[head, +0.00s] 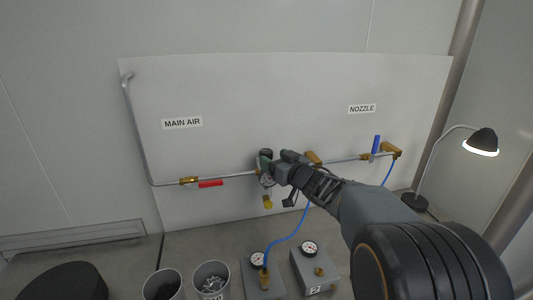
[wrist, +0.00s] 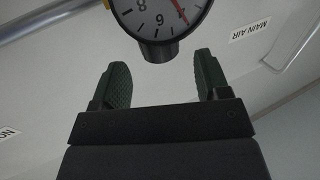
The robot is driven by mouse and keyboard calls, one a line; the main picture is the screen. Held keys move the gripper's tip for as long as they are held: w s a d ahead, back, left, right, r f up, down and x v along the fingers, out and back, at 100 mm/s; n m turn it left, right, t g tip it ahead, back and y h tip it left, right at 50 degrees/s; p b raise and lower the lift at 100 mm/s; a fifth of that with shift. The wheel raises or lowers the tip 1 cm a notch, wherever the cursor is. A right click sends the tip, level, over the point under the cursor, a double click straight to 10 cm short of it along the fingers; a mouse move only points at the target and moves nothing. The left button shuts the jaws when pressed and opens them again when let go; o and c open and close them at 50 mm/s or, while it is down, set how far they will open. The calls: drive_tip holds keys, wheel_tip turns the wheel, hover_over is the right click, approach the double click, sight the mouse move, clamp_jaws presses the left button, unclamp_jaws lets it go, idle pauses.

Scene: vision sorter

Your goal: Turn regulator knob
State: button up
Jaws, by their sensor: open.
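The regulator's dark knob (head: 266,153) sits at the top of the regulator, in the middle of the pipe run on the white panel. A round gauge (head: 267,181) is below it, partly hidden by my gripper (head: 268,164). In the wrist view the gauge dial (wrist: 160,14) is at the top edge, cut off, with a red needle. A short dark stub, which looks like the knob (wrist: 159,50), adjoins the dial. My gripper (wrist: 163,75) is open, with green-padded fingers to either side of the stub's line. The stub lies just beyond the fingertips, apart from both.
A red-handled valve (head: 210,184) is left on the pipe, under the MAIN AIR label (head: 182,123). A blue-handled valve (head: 376,146) is at right. Gauge boxes (head: 312,270), a blue hose (head: 291,238) and cups (head: 211,271) are below. A lamp (head: 482,141) stands far right.

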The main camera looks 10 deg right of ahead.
sight(270, 155)
drive_tip(key=shift+x, duration=2.4)
drive_tip(key=c, duration=0.9)
drive_tip(key=shift+p, duration=0.3)
drive_tip(key=shift+r, duration=0.1)
